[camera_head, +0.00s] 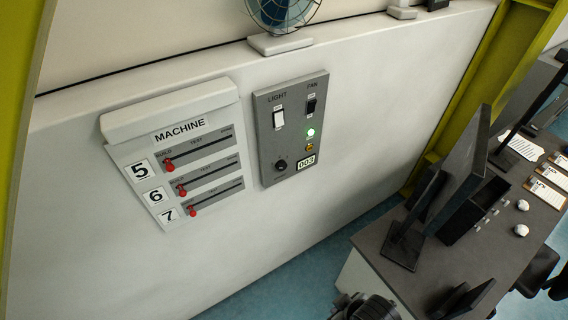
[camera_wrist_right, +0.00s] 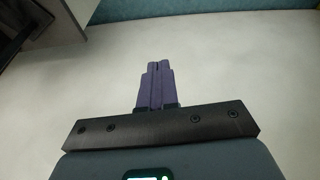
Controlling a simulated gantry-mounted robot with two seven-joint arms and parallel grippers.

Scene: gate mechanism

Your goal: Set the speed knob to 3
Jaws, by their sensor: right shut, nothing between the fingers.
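The grey control panel (camera_head: 290,128) is on the white wall in the head view. Its small round black knob (camera_head: 281,165) is at the lower left, below the LIGHT switch (camera_head: 278,118). A small display (camera_head: 306,162) to the right of the knob appears to read 003. My right gripper (camera_wrist_right: 157,66) shows in the right wrist view with its purple fingers shut and nothing between them. The wall's pale surface is behind the fingers, and no knob shows in that view. My left gripper is in neither view.
The FAN switch (camera_head: 311,106) and a lit green lamp (camera_head: 310,132) are on the panel. A MACHINE board (camera_head: 180,130) with red-handled sliders is left of it. A blue fan (camera_head: 283,14) stands above. A desk with a monitor (camera_head: 462,165) is at the right.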

